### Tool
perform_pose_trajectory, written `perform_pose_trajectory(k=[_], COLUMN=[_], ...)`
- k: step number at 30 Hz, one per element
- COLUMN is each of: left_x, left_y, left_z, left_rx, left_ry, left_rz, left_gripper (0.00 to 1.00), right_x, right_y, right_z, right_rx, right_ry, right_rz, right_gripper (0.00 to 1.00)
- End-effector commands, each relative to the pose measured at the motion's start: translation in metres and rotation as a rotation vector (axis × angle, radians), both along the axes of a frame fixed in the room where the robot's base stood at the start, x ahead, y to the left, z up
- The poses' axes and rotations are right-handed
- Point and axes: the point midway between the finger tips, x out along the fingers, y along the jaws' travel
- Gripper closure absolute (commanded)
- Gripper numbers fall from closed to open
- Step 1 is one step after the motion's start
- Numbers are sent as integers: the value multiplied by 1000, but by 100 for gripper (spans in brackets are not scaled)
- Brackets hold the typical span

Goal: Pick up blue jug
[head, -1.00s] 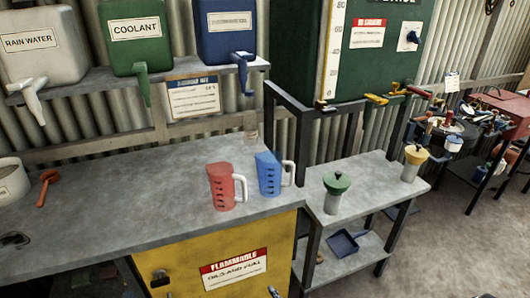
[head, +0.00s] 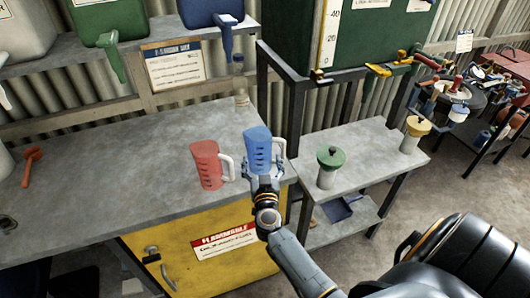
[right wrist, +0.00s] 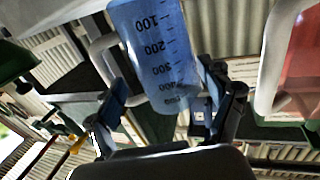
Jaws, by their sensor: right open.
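The blue jug (head: 257,143) stands upright near the right end of the grey workbench (head: 110,150), its white handle on its right side. My right gripper (head: 262,170) is at the near side of the jug, low on its body. In the right wrist view the blue jug (right wrist: 158,60), with its printed scale, sits between the two spread fingers (right wrist: 162,85). The fingers are open, one on each side of it; whether either touches it I cannot tell. My left gripper is out of view.
A red jug (head: 206,165) stands close to the left of the blue jug. A small bottle (head: 241,99) stands behind, near the wall. A green-topped container (head: 328,167) is on the lower side table to the right. The bench's left middle is clear.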

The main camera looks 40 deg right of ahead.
Motion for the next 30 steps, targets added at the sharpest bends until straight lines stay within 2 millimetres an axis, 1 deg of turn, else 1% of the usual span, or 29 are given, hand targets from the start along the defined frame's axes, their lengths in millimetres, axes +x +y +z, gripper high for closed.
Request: perform_pose_trajectory(k=[4,6,9,12,15,21,22,23,24,26,27,28,30], left_x=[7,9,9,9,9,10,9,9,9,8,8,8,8], left_y=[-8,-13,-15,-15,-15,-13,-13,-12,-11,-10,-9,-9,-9], left_z=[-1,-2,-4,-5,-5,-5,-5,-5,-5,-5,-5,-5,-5], left_rx=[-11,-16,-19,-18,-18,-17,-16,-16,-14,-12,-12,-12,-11], left_ry=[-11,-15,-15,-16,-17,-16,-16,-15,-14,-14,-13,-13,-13], left_rz=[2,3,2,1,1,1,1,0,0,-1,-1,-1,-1], left_gripper=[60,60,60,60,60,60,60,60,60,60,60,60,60], right_x=[10,20,34,43,47,48,47,47,47,47,47,47,47], right_y=[-5,-11,-18,-24,-26,-26,-26,-26,-26,-26,-26,-26,-26], right_z=[-1,-2,-4,-4,-4,-4,-4,-4,-4,-4,-4,-4,-4], right_rx=[0,-1,-2,0,1,1,1,1,1,1,1,1,1], right_ry=[-1,-2,-1,-1,-1,0,0,0,0,0,0,0,-1], right_rz=[1,0,1,1,1,1,1,1,1,1,1,1,1], right_gripper=[19,19,19,19,19,19,23,29,37,49,58,64,64])
